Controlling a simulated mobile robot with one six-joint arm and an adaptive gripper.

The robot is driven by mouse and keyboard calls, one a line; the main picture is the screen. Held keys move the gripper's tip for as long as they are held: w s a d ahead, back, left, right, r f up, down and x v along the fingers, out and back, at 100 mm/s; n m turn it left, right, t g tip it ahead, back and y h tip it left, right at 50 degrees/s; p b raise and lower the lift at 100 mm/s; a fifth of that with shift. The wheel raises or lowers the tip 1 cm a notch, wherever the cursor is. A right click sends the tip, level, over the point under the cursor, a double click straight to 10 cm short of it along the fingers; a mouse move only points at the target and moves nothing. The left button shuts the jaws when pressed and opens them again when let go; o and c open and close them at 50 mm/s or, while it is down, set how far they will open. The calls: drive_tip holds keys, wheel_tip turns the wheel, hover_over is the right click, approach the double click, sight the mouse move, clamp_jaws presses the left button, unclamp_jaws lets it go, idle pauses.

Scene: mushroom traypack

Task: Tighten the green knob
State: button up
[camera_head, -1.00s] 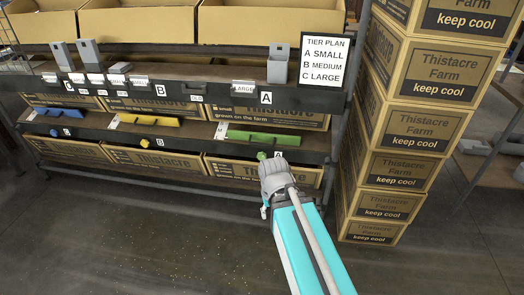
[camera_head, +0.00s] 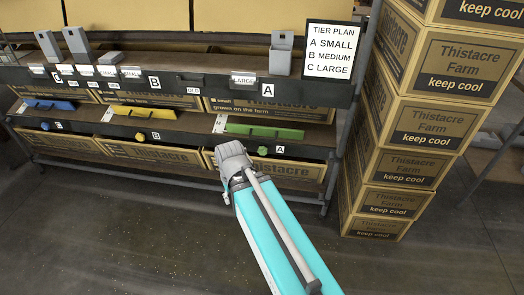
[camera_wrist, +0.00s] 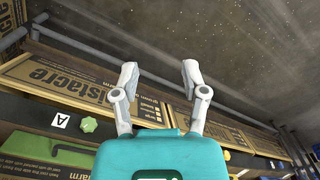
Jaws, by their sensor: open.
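The green knob (camera_head: 263,151) sits on the front edge of the lower shelf, next to the white A label (camera_head: 279,150) and below a green bar (camera_head: 265,131). It also shows in the wrist view (camera_wrist: 89,124) at the left, apart from the fingers. My gripper (camera_wrist: 158,74) is open and empty in the wrist view, with its two fingers spread. In the head view my arm's end is just left of and slightly below the knob, in front of the lower boxes. The fingertips are hidden there.
A yellow knob (camera_head: 140,137) and a blue knob (camera_head: 45,126) sit farther left on the same shelf edge. A tall stack of Thistacre Farm boxes (camera_head: 410,137) stands close on the right. The floor in front is open.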

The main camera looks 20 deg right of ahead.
drive_tip(key=shift+o, duration=2.4)
drive_tip(key=shift+w+d+f, duration=0.15)
drive_tip(key=shift+w+d, duration=0.05)
drive_tip(key=shift+w, duration=0.05)
drive_tip(key=shift+o, duration=0.3)
drive_tip(key=w+d+f+m+t+h+b, duration=0.1)
drive_tip(key=w+d+m+t+h+b, duration=0.1)
drive_tip(key=w+d, duration=0.3)
drive_tip(key=shift+w+f+m+t+b, duration=0.3)
drive_tip(key=shift+w+m+t, duration=0.15)
drive_tip(key=shift+w, duration=0.75)
drive_tip(key=w+d+r+m+t+h+b, duration=0.2)
drive_tip(key=w+d+m+t+h, duration=0.1)
drive_tip(key=w+d, duration=0.6)
drive_tip(key=shift+w+d+t+h+b, duration=0.3)
drive_tip(key=shift+w+d+t+b, duration=0.1)
drive_tip(key=shift+d+t, duration=0.15)
drive_tip(key=shift+w+f+m, duration=0.1)
drive_tip(key=shift+m, duration=0.15)
